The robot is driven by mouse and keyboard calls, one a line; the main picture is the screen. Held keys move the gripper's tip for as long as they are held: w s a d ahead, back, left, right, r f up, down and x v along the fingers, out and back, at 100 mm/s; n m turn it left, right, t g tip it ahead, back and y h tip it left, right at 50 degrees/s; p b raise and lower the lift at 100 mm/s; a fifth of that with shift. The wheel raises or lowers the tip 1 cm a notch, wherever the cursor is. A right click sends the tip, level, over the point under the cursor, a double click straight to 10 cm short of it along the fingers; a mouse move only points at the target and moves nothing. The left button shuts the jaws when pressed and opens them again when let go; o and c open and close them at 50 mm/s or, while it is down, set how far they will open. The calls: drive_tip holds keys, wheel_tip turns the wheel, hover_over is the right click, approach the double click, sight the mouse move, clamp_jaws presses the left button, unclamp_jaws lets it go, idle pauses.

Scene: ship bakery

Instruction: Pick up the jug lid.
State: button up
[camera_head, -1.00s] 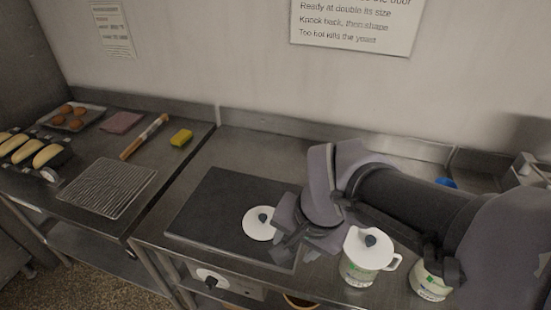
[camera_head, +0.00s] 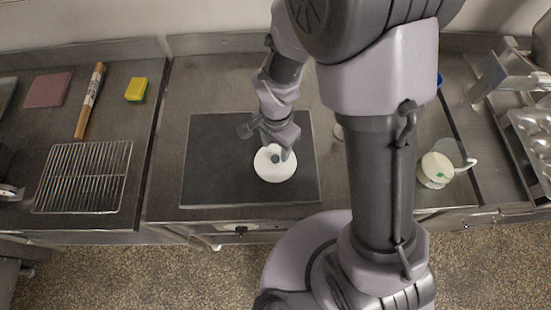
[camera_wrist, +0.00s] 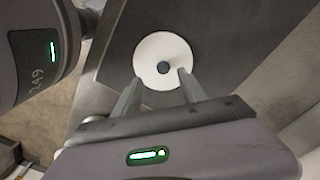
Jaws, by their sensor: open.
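The jug lid (camera_head: 270,173) is a white disc with a dark knob, lying flat on a dark board (camera_head: 215,160). In the wrist view the lid (camera_wrist: 152,48) shows nearly whole, just ahead of my fingertips. My gripper (camera_wrist: 159,78) is open and empty, its two fingers apart on the near side of the lid. One fingertip overlaps the lid's near right edge in that view; whether it touches cannot be told. In the head view my gripper (camera_head: 278,148) is over the lid's far part, with the fingers partly hidden.
A jug (camera_head: 436,170) stands at the right of the counter. A wire rack (camera_head: 83,178), a rolling pin (camera_head: 90,100) and a yellow sponge (camera_head: 136,89) lie on the left counter. The board's left half is clear.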

sight(275, 158)
drive_tip(key=f, duration=0.4)
drive_tip(key=f+b, duration=0.1)
drive_tip(key=f, duration=0.1)
drive_tip(key=shift+w+f, duration=0.35)
drive_tip(key=shift+f, duration=0.05)
drive_tip(key=shift+c, duration=0.4)
drive_tip(key=shift+r, duration=0.1)
clamp_jaws()
